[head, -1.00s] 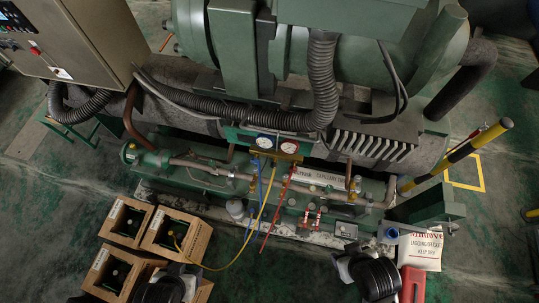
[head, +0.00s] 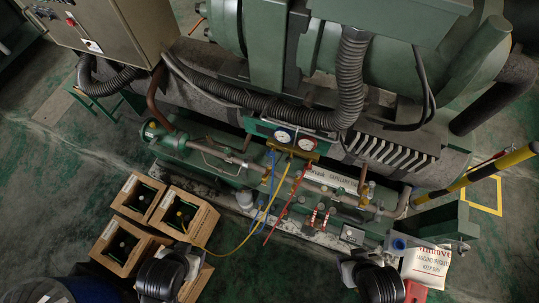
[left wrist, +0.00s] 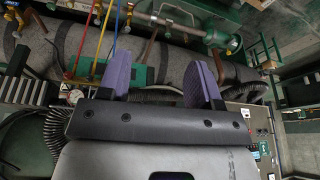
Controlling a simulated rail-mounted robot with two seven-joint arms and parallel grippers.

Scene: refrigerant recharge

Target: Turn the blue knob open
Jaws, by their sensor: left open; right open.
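The gauge manifold (head: 296,140) with two round dials hangs on the front of the green machine in the head view. A blue knob on it is too small to make out clearly. Blue, yellow and red hoses run down from it; the blue hose (left wrist: 127,20) also shows in the left wrist view. My left gripper (left wrist: 158,85) has its two purple fingers spread with nothing between them. In the head view my left gripper (head: 160,277) is at the bottom, well below the manifold. My right gripper (head: 378,282) is at the bottom right, empty, its fingertips hidden.
Wooden crates (head: 138,196) stand at the left near my left arm. A white bag (head: 428,264) and a red object (head: 415,291) lie at the lower right. A yellow-black post (head: 490,170) stands at the right. A grey cabinet (head: 120,35) is at the upper left.

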